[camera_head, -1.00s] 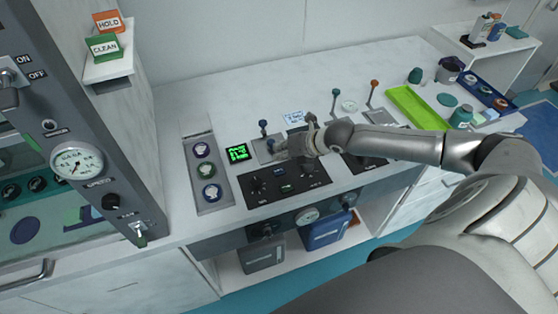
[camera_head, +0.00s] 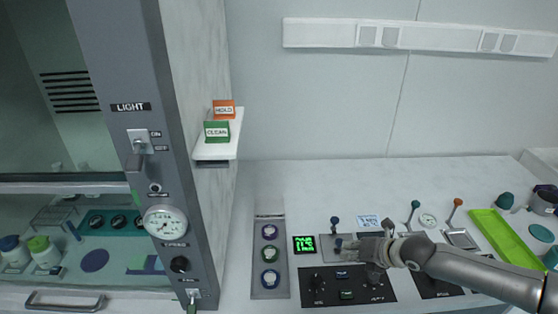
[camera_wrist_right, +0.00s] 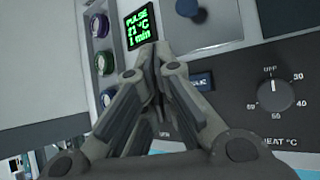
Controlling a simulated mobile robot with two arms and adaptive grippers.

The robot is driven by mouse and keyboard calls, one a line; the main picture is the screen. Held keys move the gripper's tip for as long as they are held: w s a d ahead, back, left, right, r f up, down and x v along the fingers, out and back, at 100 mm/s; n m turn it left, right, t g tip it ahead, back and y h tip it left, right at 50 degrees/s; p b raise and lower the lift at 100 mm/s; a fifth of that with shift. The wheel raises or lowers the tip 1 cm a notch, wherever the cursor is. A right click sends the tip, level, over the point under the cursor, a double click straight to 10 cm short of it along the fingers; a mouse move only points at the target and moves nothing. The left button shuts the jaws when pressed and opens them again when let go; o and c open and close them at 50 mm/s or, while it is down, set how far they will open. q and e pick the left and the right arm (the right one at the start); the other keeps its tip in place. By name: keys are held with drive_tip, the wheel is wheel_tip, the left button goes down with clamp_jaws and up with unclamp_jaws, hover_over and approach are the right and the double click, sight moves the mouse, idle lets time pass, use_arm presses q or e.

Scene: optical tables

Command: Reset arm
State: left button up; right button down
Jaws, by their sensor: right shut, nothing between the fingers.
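My right arm comes in from the right in the head view. My right gripper (camera_head: 350,244) is over the bench, near the black control panel (camera_head: 320,288) and the blue-knobbed lever (camera_head: 335,224). In the right wrist view my right gripper (camera_wrist_right: 153,52) has its fingertips together, with nothing between them. The fingertips appear in front of the lower edge of the green display (camera_wrist_right: 138,25), which reads "PULSE 21 °C 1 min". A dial (camera_wrist_right: 274,95) marked "HEAT °C" is to their right. My left gripper is not in view.
A tall cabinet with a gauge (camera_head: 165,222) and LIGHT switch (camera_head: 138,142) stands at left. HOLD (camera_head: 224,109) and CLEAN (camera_head: 216,131) signs sit on a small shelf. A red-knobbed lever (camera_head: 456,203) and a green tray (camera_head: 508,240) are at right. The bench's back strip is clear.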

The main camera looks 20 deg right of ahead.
drive_tip(key=s+a+f+m, duration=0.1)
drive_tip(key=a, duration=0.2)
drive_tip(key=s+a+f+m+g, duration=0.1)
drive_tip(key=s+a, duration=0.1)
drive_tip(key=a, duration=0.1)
drive_tip(key=s+a+f+m+y, duration=0.1)
drive_tip(key=s+a, duration=0.1)
drive_tip(key=a, duration=0.2)
drive_tip(key=shift+f+m, duration=0.25)
drive_tip(key=shift+m, duration=0.15)
drive_tip(key=s+a+m+g, duration=0.1)
drive_tip(key=s+a+m, duration=0.6)
drive_tip(key=s+d+r+m+g+h, duration=0.1)
drive_tip(key=s+d+m+g+h, duration=0.25)
drive_tip(key=s+m, duration=1.25)
wheel_tip(320, 180, down, 30)
drive_tip(key=m+b, duration=0.2)
drive_tip(key=b, duration=0.2)
drive_tip(key=s+d+f+g+b, duration=0.1)
drive_tip(key=s+f, duration=0.7)
drive_tip(key=f, duration=0.1)
drive_tip(key=s+d+f+g+b, duration=0.1)
drive_tip(key=s+d+f, duration=0.1)
drive_tip(key=s+f, duration=0.6)
drive_tip(key=shift+s+d+f+h, duration=0.3)
drive_tip(key=shift+f+h, duration=0.15)
drive_tip(key=shift+f, duration=0.3)
